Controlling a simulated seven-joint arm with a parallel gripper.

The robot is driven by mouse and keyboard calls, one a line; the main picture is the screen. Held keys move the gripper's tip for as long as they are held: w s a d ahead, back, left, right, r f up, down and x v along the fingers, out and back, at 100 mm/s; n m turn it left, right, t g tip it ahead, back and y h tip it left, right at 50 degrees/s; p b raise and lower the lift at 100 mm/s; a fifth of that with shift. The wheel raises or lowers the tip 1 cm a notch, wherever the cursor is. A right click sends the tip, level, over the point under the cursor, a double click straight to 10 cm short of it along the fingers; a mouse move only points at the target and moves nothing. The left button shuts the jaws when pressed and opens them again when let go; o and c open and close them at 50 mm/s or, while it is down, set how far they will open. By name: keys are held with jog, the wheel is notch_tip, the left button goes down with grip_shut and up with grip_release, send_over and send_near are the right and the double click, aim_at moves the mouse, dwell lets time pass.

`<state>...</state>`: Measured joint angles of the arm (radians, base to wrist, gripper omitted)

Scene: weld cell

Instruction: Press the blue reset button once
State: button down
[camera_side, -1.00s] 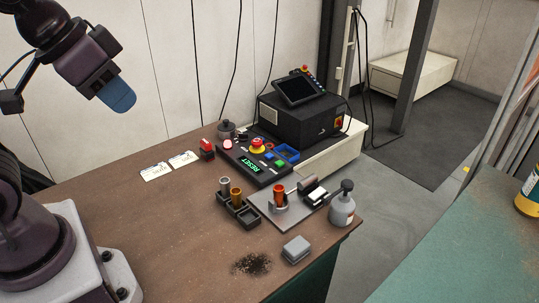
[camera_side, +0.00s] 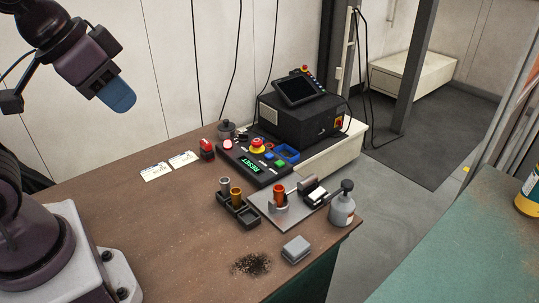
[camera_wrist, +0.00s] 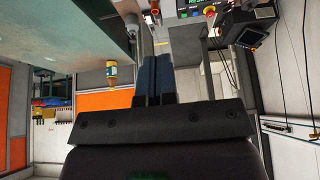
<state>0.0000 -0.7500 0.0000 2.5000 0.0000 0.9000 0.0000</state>
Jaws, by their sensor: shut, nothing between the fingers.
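The black control panel (camera_side: 232,156) lies on the brown bench in the side view, with a lit green RESET label (camera_side: 250,163) on its front. A red mushroom button (camera_side: 258,146) stands left of these. My gripper (camera_side: 121,98) is high at the upper left, well away from the panel. Its blue fingers are together and empty; they also show in the wrist view (camera_wrist: 154,80). The wrist view catches only part of the panel at its top edge.
A black box with a tilted screen (camera_side: 298,90) stands behind the panel. In front are a dark holder with cylinders (camera_side: 240,212), a metal fixture plate (camera_side: 268,211), a grey bottle (camera_side: 342,208) and a grey block (camera_side: 296,250). Cards (camera_side: 183,159) lie left; the bench's left middle is clear.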

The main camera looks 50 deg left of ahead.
dwell(0.5)
jog(key=w+a+f+m+y, duration=0.15)
jog(key=w+a+f, duration=0.35)
jog(key=w+f, duration=0.85)
jog(key=w+a+f+m, duration=0.3)
jog(key=w+a+f, duration=0.3)
jog(key=w+f, duration=0.7)
jog(key=w+r+m+t, duration=0.3)
jog(key=w+r, duration=0.2)
jog(key=w, duration=0.4)
jog(key=shift+w+r+t, duration=0.3)
jog(key=shift+w+r, duration=0.05)
jog(key=shift+w, duration=0.05)
jog(key=shift+h, duration=0.25)
